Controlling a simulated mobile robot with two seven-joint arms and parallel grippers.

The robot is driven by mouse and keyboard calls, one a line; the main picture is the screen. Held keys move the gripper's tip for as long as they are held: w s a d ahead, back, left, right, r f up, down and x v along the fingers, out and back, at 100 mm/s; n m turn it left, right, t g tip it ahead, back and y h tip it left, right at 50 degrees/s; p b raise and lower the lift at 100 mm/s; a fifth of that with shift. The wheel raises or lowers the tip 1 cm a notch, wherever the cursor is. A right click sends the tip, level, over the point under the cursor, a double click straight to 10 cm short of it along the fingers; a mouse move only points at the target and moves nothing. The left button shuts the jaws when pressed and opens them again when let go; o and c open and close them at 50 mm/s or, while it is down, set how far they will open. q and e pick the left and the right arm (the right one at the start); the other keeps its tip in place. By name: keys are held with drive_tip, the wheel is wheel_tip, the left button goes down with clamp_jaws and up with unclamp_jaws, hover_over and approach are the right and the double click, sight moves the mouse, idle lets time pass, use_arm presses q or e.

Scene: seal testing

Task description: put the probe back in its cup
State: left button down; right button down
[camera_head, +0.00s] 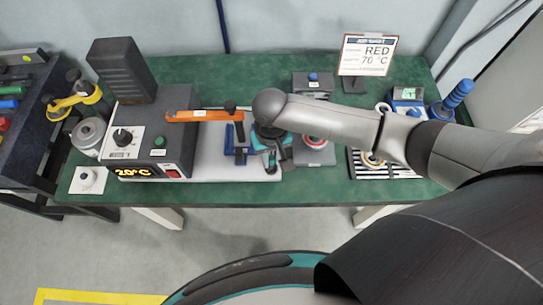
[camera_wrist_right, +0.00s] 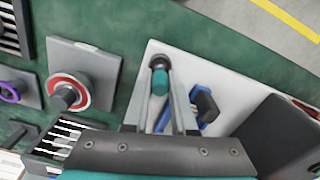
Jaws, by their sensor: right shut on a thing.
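My right gripper (camera_head: 272,152) is over the white base plate (camera_head: 210,172), its fingers pointing down. In the right wrist view its two fingers (camera_wrist_right: 165,108) are shut on a slim thing with a dark round end and a teal body (camera_wrist_right: 160,83), which looks like the probe. In the head view the wrist and fingers mostly hide it. A blue bracket (camera_head: 229,142) stands on the plate just left of the gripper and also shows in the right wrist view (camera_wrist_right: 196,108). I cannot tell for sure which thing is the probe's cup. My left gripper is out of view.
The dark sealer box (camera_head: 135,145) reads 20°C, with an orange lever (camera_head: 193,116) over the plate. Right of the gripper is a grey block with a red ring (camera_head: 314,141). The front green tabletop (camera_head: 250,193) is clear.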

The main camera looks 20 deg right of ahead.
drive_tip(key=shift+f, duration=0.55)
idle(0.4)
drive_tip(key=c, duration=0.6)
unclamp_jaws()
drive_tip(key=shift+c, duration=0.2)
wheel_tip(320, 180, up, 8)
drive_tip(key=p, duration=0.9)
drive_tip(key=shift+p, duration=0.35)
